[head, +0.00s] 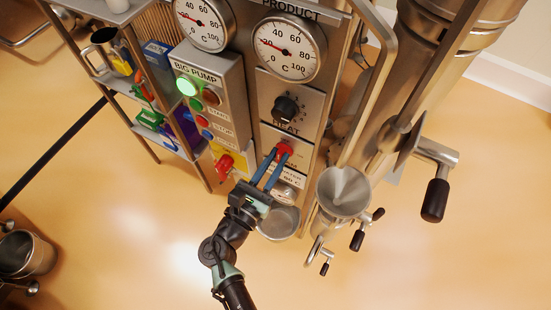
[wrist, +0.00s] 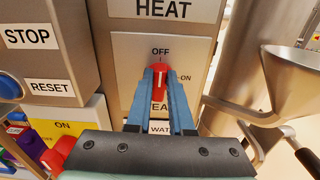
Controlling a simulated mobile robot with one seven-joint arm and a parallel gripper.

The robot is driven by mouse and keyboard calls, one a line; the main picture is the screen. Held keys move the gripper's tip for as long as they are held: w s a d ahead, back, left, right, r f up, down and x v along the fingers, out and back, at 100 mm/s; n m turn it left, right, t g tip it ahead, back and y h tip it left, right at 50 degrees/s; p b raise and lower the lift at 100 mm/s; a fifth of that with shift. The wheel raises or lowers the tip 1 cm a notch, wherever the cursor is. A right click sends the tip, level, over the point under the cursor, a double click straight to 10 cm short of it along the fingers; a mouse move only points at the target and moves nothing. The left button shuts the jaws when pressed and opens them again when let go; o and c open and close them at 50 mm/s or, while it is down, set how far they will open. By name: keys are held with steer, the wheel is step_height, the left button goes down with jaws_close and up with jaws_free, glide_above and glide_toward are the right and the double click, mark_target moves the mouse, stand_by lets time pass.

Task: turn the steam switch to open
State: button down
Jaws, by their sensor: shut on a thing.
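The steam switch is a red knob (wrist: 160,70) on a pale plate (wrist: 127,68) with OFF above it and ON to its right. Its white mark stands about upright, toward OFF. The name below the knob is mostly hidden by my fingers; only "EA" shows. In the head view the red knob (head: 285,148) sits low on the metal panel, under the black HEAT dial (head: 286,107). My gripper (wrist: 160,84) has its two blue fingers shut on the knob, one on each side. The gripper also shows in the head view (head: 276,161).
The BIG PUMP box (head: 207,100), with a lit green lamp and several buttons, stands left of the panel. A red valve handle (head: 225,164) is below it. A metal funnel (head: 343,191) and black-handled cranks (head: 435,200) are at right. Open floor lies in front.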

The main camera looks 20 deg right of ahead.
steer(key=m+b, duration=0.5)
steer(key=m, duration=0.1)
steer(key=f+m+b, duration=0.1)
steer(key=m+b, duration=0.5)
steer(key=s+m+b, duration=0.1)
steer(key=m+b, duration=0.4)
steer(key=m, duration=0.1)
steer(key=shift+d+f+m, duration=0.3)
steer(key=shift+b, duration=0.4)
steer(key=c, duration=0.8)
jaws_free()
steer(key=shift+r, duration=0.1)
steer(key=shift+a, duration=0.1)
